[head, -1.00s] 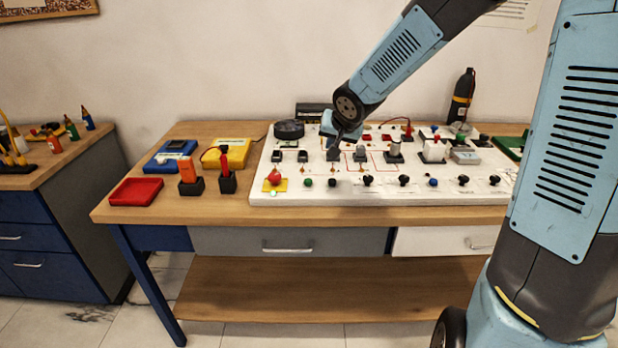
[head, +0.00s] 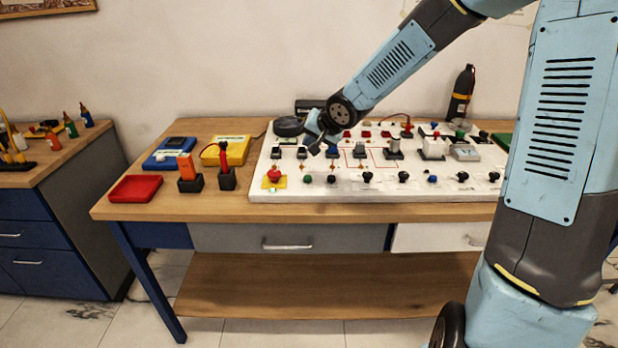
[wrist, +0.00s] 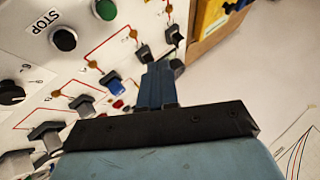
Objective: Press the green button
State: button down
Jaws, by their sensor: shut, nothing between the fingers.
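The green button (head: 308,179) is a small round knob near the front edge of the white panel (head: 350,193), between the red mushroom button (head: 275,174) and a black button (head: 332,179). In the wrist view the green button (wrist: 105,10) is at the top edge, partly cut off. My gripper (head: 318,148) is over the panel behind the green button in the head view, apart from it. In the wrist view the fingers of my gripper (wrist: 158,68) are shut and empty, below and to the right of the button.
A row of switches (head: 302,152) stands behind the buttons, near my fingers. A black button (wrist: 64,40) beside the STOP label shows in the wrist view. Knobs and taller parts crowd the panel's right half. A red tray (head: 135,188) is on the bench at left.

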aim_at(310, 178)
jog(key=shift+f, duration=4.2)
jog(key=shift+f, duration=0.15)
jog(key=shift+f, duration=0.2)
jog(key=shift+f, duration=0.5)
jog(key=shift+r, duration=0.9)
jog(key=shift+r, duration=0.1)
jog(key=shift+r, duration=2.45)
